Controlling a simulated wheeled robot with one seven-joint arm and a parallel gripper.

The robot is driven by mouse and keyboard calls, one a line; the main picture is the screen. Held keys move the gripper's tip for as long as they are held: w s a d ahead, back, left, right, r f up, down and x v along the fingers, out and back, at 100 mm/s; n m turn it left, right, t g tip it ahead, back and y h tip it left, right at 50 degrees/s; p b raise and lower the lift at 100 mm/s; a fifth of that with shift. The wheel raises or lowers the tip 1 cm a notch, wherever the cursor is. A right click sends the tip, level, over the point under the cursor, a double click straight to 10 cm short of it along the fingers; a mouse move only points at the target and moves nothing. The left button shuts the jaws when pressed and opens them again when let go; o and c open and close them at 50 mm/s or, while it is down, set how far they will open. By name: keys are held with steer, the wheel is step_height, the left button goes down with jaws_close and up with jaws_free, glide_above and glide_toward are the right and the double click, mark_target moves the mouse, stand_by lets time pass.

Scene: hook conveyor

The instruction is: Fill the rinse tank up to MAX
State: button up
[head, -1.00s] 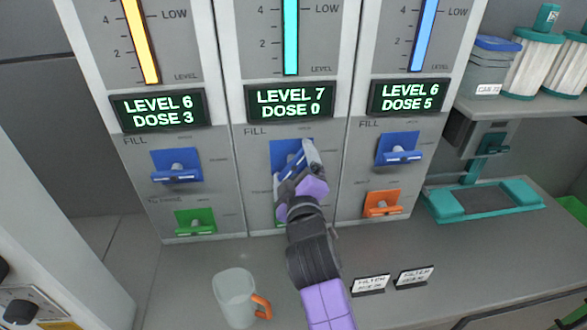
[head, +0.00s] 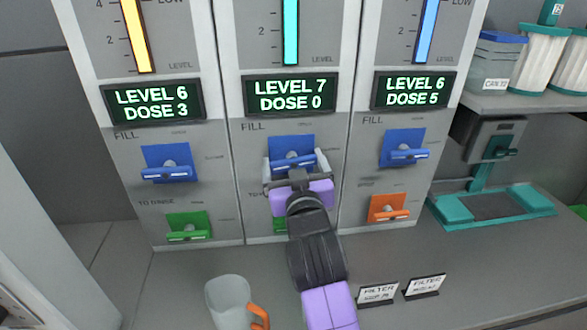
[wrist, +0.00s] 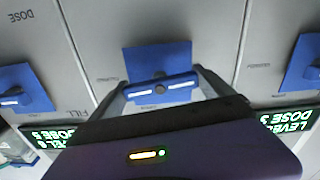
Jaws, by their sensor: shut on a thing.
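The middle panel has a cyan level gauge (head: 291,32) and a display (head: 290,94) reading LEVEL 7, DOSE 0. Below it, under FILL, is a blue handle (head: 292,161) on a blue plate. My gripper (head: 294,172) is shut on this handle, one finger at each end; the handle lies level. The wrist view shows the same handle (wrist: 160,89) between the fingers of my gripper (wrist: 161,86). A green valve (head: 279,224) below is mostly hidden by my gripper. The top of the gauge and any MAX mark are out of view. I cannot read which tank is the rinse tank.
The left panel (head: 187,103) reads LEVEL 6, DOSE 3; the right panel (head: 413,90) reads LEVEL 6, DOSE 5. A grey mug (head: 228,300) with an orange handle and two FILTER cards (head: 378,294) are on the counter. A teal-framed tray (head: 458,214) is at right.

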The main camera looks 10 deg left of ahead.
steer(key=shift+f+m, duration=0.1)
steer(key=shift+m, duration=0.4)
steer(key=o, duration=1.1)
steer(key=shift+s, duration=0.1)
steer(key=b+v, duration=0.1)
steer(key=v, duration=0.6)
steer(key=shift+s, duration=0.35)
steer(key=shift+d, duration=0.1)
